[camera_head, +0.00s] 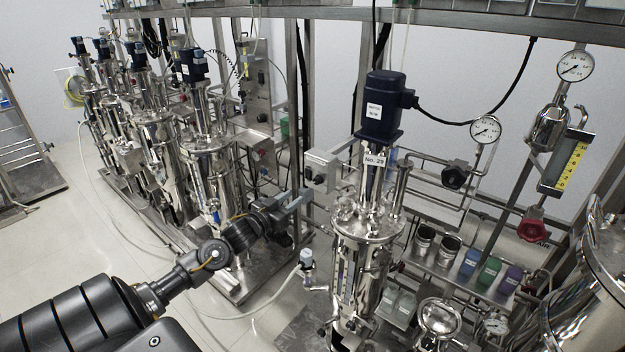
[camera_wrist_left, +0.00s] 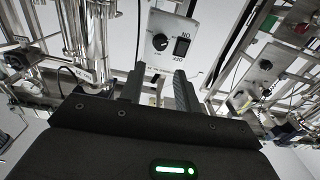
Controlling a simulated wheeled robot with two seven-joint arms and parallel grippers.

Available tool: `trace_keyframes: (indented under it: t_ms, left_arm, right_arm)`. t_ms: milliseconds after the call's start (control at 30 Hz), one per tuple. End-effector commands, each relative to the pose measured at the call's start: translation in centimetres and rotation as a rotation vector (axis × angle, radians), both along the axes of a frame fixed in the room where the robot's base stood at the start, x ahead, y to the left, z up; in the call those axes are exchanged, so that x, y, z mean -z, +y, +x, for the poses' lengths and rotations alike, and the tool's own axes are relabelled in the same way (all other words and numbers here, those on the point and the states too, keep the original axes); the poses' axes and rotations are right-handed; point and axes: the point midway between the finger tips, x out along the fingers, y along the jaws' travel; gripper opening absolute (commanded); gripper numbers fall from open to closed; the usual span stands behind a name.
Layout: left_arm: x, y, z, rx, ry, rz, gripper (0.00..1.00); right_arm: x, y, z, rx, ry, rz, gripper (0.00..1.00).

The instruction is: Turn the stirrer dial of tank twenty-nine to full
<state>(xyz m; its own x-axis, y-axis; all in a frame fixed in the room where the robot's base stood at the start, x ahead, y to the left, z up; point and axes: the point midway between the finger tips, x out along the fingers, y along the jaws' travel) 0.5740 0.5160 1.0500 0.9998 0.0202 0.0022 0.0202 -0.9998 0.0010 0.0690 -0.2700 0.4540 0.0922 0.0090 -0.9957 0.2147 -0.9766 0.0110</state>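Tank twenty-nine (camera_head: 362,245) is a shiny steel vessel with a dark blue motor (camera_head: 383,105) on top and a "No. 29" label (camera_head: 375,160). A grey control box (camera_head: 323,163) is mounted just left of its shaft. In the left wrist view the box face shows a black round dial (camera_wrist_left: 160,42) with a scale and a black ON/OFF switch (camera_wrist_left: 182,46) to its right. My left gripper (camera_wrist_left: 159,76) is open and empty, its fingers pointing at the box below the dial, apart from it. It also shows in the head view (camera_head: 303,196), below and left of the box. My right gripper is out of view.
Several similar tanks (camera_head: 205,165) stand in a row to the left. Pressure gauges (camera_head: 485,129), a red valve handle (camera_head: 532,229) and a shelf of coloured-lidded jars (camera_head: 489,270) are on the right. A steel upright (camera_head: 297,100) stands behind the gripper. Open floor lies left.

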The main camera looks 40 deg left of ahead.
Motion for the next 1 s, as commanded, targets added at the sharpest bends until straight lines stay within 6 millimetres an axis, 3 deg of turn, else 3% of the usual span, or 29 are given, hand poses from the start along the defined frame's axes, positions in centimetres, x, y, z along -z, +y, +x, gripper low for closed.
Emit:
trace_keyframes:
  t_ms: [267, 700, 1000]
  left_arm:
    - [-0.2, 0.1, 1.9, -0.002, -0.001, -0.001, 0.33]
    - [0.0, 0.2, 9.3, -0.002, 0.001, -0.001, 0.33]
    - [0.2, 0.3, 10.8, -0.001, 0.003, 0.001, 0.33]
  right_arm:
    - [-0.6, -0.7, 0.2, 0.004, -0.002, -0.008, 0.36]
    - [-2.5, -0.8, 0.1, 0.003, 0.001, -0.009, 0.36]
    - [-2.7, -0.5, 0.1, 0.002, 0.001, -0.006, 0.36]
